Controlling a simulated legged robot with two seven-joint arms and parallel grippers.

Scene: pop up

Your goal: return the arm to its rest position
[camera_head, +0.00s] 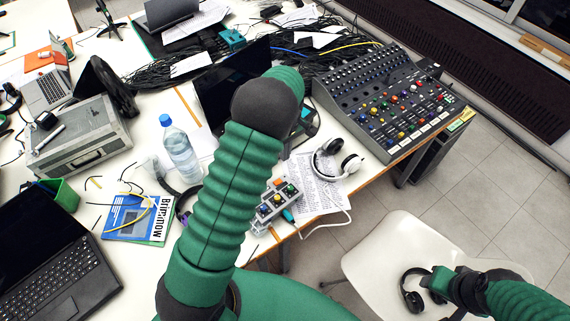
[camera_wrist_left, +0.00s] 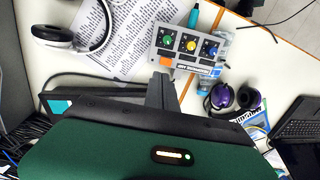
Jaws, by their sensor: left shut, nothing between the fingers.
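My left arm (camera_head: 225,190) is green with dark joints and rises across the middle of the head view, bent at a dark elbow joint. My left gripper (camera_wrist_left: 161,90) shows in the left wrist view with its dark fingers shut and empty. In the head view the left fingers are mostly hidden behind the arm. My right gripper (camera_head: 438,284) is at the lower right, over the white chair beside black headphones (camera_head: 412,290); its fingers are unclear.
The button box (camera_head: 274,201), white headphones (camera_head: 337,160) and a printed sheet (camera_head: 318,190) lie near the table edge. A mixing console (camera_head: 385,100) stands behind them. A water bottle (camera_head: 180,150) stands left of the arm. The white chair (camera_head: 395,250) stands before the table.

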